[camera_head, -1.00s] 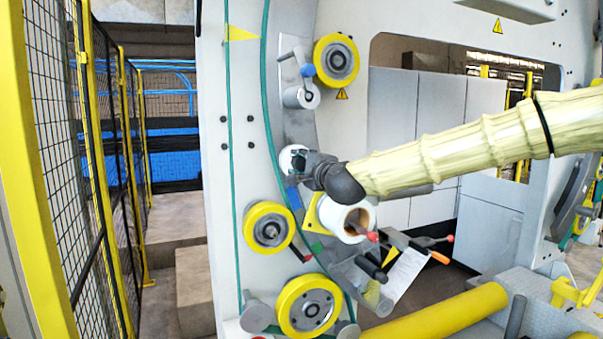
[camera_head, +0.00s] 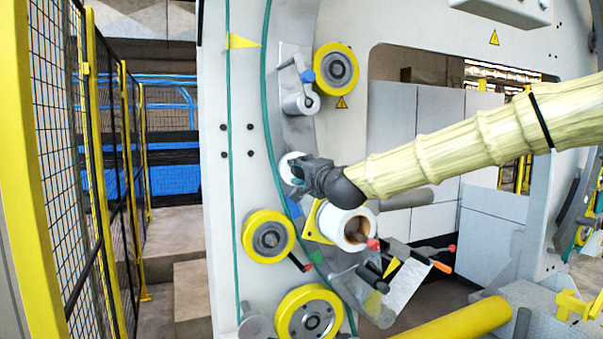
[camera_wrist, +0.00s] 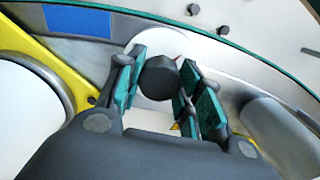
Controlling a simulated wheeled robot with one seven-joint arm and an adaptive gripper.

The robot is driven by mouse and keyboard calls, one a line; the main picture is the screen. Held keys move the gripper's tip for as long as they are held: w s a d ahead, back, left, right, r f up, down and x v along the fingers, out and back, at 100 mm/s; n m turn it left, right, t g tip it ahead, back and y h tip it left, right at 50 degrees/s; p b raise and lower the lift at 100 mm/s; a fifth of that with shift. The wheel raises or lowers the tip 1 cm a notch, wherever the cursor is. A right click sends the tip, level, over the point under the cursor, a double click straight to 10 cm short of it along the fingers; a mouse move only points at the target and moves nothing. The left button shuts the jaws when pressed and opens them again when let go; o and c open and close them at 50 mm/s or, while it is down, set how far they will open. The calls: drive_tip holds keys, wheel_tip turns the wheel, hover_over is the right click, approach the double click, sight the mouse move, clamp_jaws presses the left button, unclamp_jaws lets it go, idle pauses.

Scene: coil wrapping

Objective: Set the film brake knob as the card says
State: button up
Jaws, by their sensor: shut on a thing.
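The film brake knob (camera_wrist: 159,78) is a dark, faceted knob on a round white dial plate (camera_wrist: 150,40). In the wrist view it sits between the two teal-padded fingers of my gripper (camera_wrist: 162,84), which is shut on it. In the head view, my gripper (camera_head: 304,173) reaches the white dial plate (camera_head: 288,164) on the ring, and hides the knob. The dial's marks and the knob's setting cannot be read. No card can be made out in either view.
A white film roll (camera_head: 340,228) sits just below my gripper. Yellow rollers (camera_head: 268,237) stand below left and above (camera_head: 336,69). A red-tipped lever (camera_head: 440,266) and clear film hang lower right. A yellow mesh fence (camera_head: 60,170) stands at left.

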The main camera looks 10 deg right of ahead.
drive_tip(key=shift+f, duration=0.15)
drive_tip(key=o, duration=1)
drive_tip(key=shift+o, duration=0.2)
drive_tip(key=shift+s, duration=0.1)
drive_tip(key=s+d, duration=0.2)
drive_tip(key=s, duration=0.9)
drive_tip(key=shift+s+d, duration=0.15)
drive_tip(key=shift+s, duration=0.2)
